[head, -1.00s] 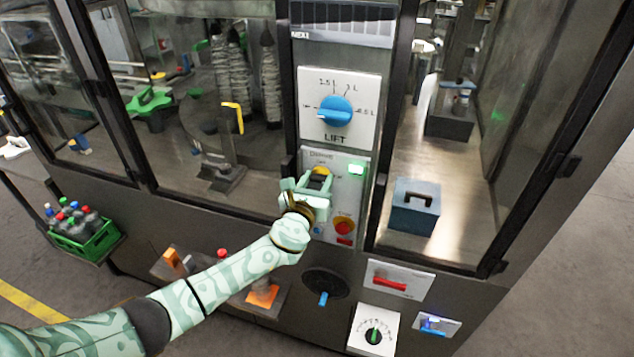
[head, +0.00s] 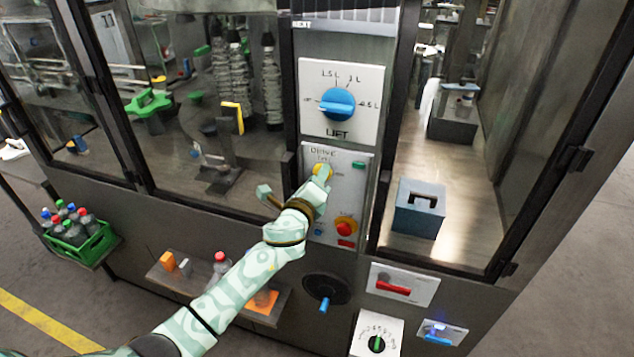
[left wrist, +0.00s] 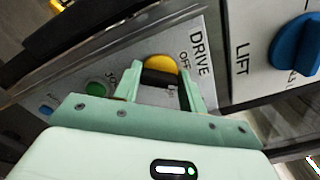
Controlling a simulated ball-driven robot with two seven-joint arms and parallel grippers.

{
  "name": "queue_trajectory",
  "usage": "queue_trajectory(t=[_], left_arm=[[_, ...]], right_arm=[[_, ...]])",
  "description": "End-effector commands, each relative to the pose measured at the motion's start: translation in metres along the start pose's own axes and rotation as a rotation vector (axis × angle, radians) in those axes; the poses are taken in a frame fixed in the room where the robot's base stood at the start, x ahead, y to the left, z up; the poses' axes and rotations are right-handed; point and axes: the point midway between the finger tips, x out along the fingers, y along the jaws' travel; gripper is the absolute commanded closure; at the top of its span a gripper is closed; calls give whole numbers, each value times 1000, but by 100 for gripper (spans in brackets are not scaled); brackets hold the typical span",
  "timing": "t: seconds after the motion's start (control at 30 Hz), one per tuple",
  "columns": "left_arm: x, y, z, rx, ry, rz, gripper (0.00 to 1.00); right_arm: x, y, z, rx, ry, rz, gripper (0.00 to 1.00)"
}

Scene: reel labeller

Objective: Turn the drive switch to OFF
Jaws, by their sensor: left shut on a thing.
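The yellow drive switch (head: 322,170) sits at the top left of a light control panel (head: 352,190), under the word DRIVE. In the left wrist view the yellow switch (left wrist: 159,67) is between my fingers, with OFF printed beside it. My left gripper (head: 319,182) is shut on the switch and partly covers it in the head view; its fingers (left wrist: 162,82) also show in the left wrist view. A green lamp (head: 358,164) at the panel's top right looks dark. My right gripper is not in view.
Above the panel is a blue LIFT knob (head: 337,103). Below my gripper are a red button on yellow (head: 345,226) and a black handwheel (head: 326,289). A red handle (head: 393,288) and a small dial (head: 376,343) are lower right. A bottle crate (head: 84,240) stands left.

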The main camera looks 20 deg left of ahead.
Motion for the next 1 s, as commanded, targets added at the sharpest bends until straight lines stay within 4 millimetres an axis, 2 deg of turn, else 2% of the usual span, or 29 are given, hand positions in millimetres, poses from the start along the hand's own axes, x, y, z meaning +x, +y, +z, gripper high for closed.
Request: queue_trajectory(t=[0.5,0.8,1.0], left_arm=[[0,4,-2,-446,0,3,82],[0,4,-2,-592,0,3,82],[0,4,-2,-630,0,3,82]], right_arm=[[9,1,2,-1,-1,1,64],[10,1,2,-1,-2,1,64],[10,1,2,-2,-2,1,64]])
